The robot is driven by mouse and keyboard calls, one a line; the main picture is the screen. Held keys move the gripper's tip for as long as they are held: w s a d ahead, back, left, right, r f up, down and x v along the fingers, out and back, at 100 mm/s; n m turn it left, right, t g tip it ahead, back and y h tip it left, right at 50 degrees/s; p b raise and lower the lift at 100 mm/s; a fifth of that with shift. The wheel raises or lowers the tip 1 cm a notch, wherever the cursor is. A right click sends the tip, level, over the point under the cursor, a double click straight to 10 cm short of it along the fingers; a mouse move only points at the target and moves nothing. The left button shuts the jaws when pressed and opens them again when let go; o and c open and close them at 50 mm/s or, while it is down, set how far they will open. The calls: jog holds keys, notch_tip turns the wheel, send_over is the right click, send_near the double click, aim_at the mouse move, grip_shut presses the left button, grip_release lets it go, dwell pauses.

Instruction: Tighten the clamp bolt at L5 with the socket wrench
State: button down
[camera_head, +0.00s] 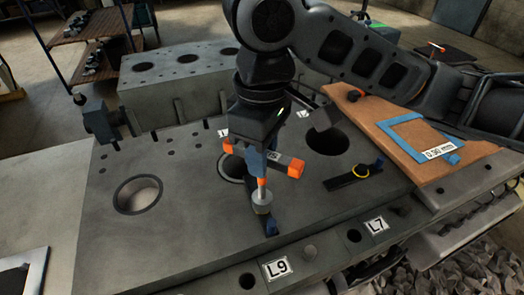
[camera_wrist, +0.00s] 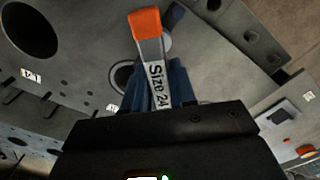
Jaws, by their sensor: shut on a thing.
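My gripper (camera_head: 257,160) points down over the engine block, its blue fingers shut on the socket wrench (camera_head: 290,166). The wrench has a grey T-shaped handle with orange ends, an orange-topped shaft and a pale round socket below. The wrist view shows its handle (camera_wrist: 150,50) marked "Size 24" between the fingers (camera_wrist: 160,90). The socket is over a dark clamp (camera_head: 270,224) with a blue end, beside a bore. I cannot tell whether it touches; any bolt under it is hidden. The nearest front label reads L9 (camera_head: 277,267); no L5 label is readable.
Another dark clamp (camera_head: 346,182) with a yellow ring lies beside the right bore (camera_head: 326,140). Label L7 (camera_head: 376,225) is on the front edge. A brown board (camera_head: 395,115) with a blue frame is at right. An open bore (camera_head: 138,194) is at left.

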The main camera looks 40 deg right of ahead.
jog(key=m, duration=1.1)
jog(key=shift+m, duration=0.3)
